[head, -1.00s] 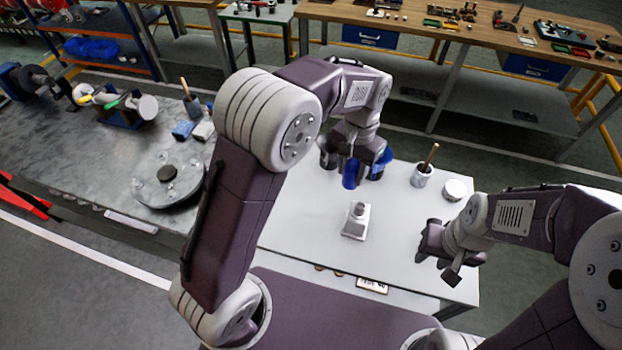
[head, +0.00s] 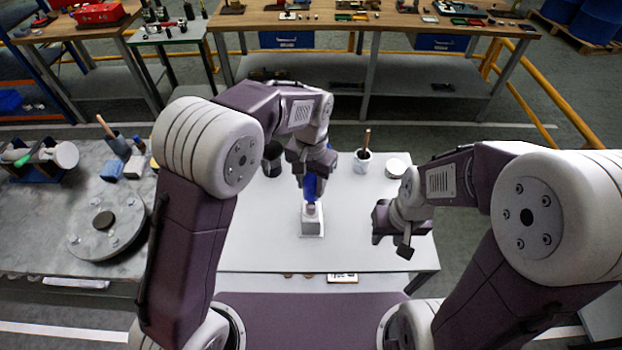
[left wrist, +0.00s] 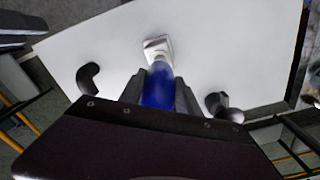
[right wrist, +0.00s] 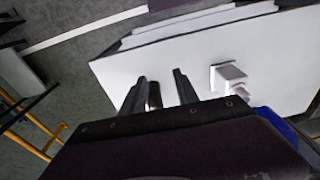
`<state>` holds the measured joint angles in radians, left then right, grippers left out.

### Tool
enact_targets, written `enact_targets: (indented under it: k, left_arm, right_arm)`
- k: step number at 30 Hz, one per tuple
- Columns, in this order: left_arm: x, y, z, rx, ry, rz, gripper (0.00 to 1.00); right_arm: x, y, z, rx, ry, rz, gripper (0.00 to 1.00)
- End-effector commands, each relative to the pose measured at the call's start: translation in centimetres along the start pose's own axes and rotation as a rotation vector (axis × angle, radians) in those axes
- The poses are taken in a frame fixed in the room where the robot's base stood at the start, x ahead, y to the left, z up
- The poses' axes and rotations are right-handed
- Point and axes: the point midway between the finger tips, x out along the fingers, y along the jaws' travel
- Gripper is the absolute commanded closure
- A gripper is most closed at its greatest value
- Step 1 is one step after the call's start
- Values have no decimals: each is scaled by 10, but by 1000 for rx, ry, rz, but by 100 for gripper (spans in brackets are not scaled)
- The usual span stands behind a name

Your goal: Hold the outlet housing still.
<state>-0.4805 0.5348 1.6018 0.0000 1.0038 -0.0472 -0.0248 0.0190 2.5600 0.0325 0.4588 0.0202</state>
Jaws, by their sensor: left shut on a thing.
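A pale block with a round stub on top, which looks to be the outlet housing (head: 312,226), stands upright on the white table. It also shows in the left wrist view (left wrist: 158,48) and the right wrist view (right wrist: 229,75). My left gripper (head: 311,176) is shut on a blue thing (head: 310,188) directly above the stub. In the left wrist view the blue thing (left wrist: 158,86) sits between the fingers and hides part of the block. I cannot tell whether it touches the stub. My right gripper (head: 393,246) is open, right of the block, over the table.
The white table (head: 260,230) is clear around the block. A dark cup (head: 272,160), a pot with a wooden handle (head: 363,160) and a round pale tin (head: 396,168) stand at its back. A grey bench at left holds a round flanged plate (head: 106,228).

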Motion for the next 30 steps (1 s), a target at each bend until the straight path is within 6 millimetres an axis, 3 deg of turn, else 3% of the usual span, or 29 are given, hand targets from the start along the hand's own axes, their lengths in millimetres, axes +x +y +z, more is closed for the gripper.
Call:
enact_targets:
  k: [6, 11, 17, 24, 30]
  left_arm:
    - [0, 0, 0, 0, 1, 0, 100]
    - [0, 0, 0, 0, 1, 0, 100]
    - [0, 0, 0, 0, 1, 0, 100]
    - [0, 0, 0, 0, 0, 0, 100]
    - [0, 0, 0, 0, 0, 0, 100]
  right_arm:
    - [0, 0, 0, 0, 0, 0, 61]
    - [7, -2, -2, 92, -59, -24, 18]
    - [44, -28, -16, 564, -354, -180, 18]
    - [90, -71, -70, 1139, -713, -486, 18]
    - [112, -80, -110, 1390, -872, -687, 18]
